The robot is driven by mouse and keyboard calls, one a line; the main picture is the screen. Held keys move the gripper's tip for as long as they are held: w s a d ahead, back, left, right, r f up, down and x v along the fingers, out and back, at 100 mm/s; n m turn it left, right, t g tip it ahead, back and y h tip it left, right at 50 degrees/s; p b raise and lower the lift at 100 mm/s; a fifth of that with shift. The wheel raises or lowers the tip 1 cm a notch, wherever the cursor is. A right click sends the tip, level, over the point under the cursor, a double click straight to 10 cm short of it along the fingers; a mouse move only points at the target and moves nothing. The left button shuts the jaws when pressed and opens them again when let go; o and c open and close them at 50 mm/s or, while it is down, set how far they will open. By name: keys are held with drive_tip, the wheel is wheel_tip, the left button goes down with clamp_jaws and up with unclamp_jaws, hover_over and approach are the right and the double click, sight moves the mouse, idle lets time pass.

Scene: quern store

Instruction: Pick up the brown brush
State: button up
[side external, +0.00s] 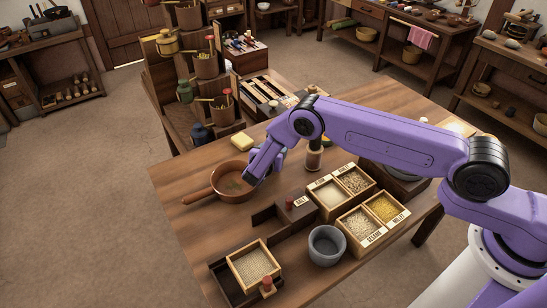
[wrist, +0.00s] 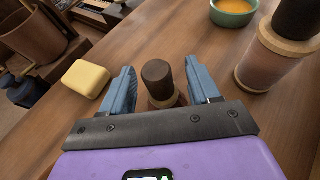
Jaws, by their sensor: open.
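My gripper (side external: 262,168) is low over the table, beside the brown pan, in the side view. In the wrist view my gripper (wrist: 160,68) has its two blue fingers apart. A short dark brown cylinder (wrist: 157,75) on a lighter wooden base stands upright in the gap between them. There is room on both sides of it, and the fingers do not look closed on it. It may be the brown brush, but no bristles show and I cannot tell for sure. In the side view my gripper hides it.
A yellow block (wrist: 86,79) lies left of the fingers. A dark-topped jar (wrist: 268,70) stands to the right, with a green bowl (wrist: 233,12) behind. In the side view, a brown pan (side external: 232,184), a grey pot (side external: 327,245) and grain boxes (side external: 372,222) crowd the table (side external: 185,190).

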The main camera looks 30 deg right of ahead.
drive_tip(key=shift+c, duration=0.2)
drive_tip(key=c, duration=1)
drive_tip(key=shift+c, duration=0.2)
